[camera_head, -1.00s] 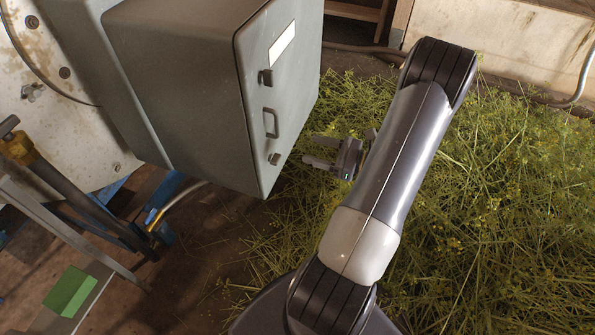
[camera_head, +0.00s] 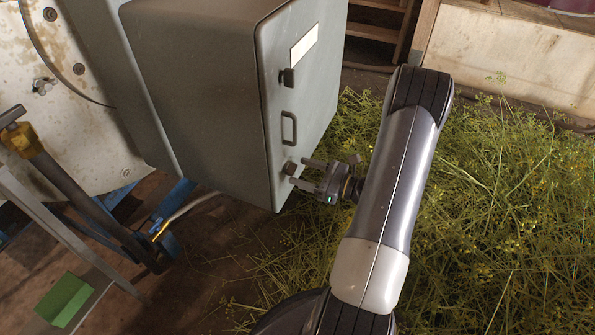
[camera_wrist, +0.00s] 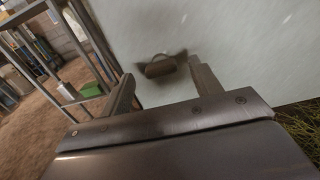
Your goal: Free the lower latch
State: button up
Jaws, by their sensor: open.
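The grey cabinet (camera_head: 215,85) has a door with an upper latch (camera_head: 287,77), a handle (camera_head: 289,128) and a lower latch (camera_head: 290,168). My gripper (camera_head: 299,172) is open, its two fingers pointing at the lower latch from the right. The fingertips look very close to the latch in the head view; I cannot tell whether they touch it. In the wrist view, the lower latch (camera_wrist: 160,67) is a dark knob on the pale door, seen between the two open fingers. Nothing is held.
Cut herbs (camera_head: 480,200) cover the floor to the right and below the cabinet. A metal frame with a green block (camera_head: 63,300) stands at the lower left. Wooden steps (camera_head: 378,30) stand behind the cabinet.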

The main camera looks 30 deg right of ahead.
jog(key=shift+x, duration=1.2)
jog(key=shift+c, duration=0.2)
jog(key=c, duration=1)
jog(key=shift+o, duration=0.2)
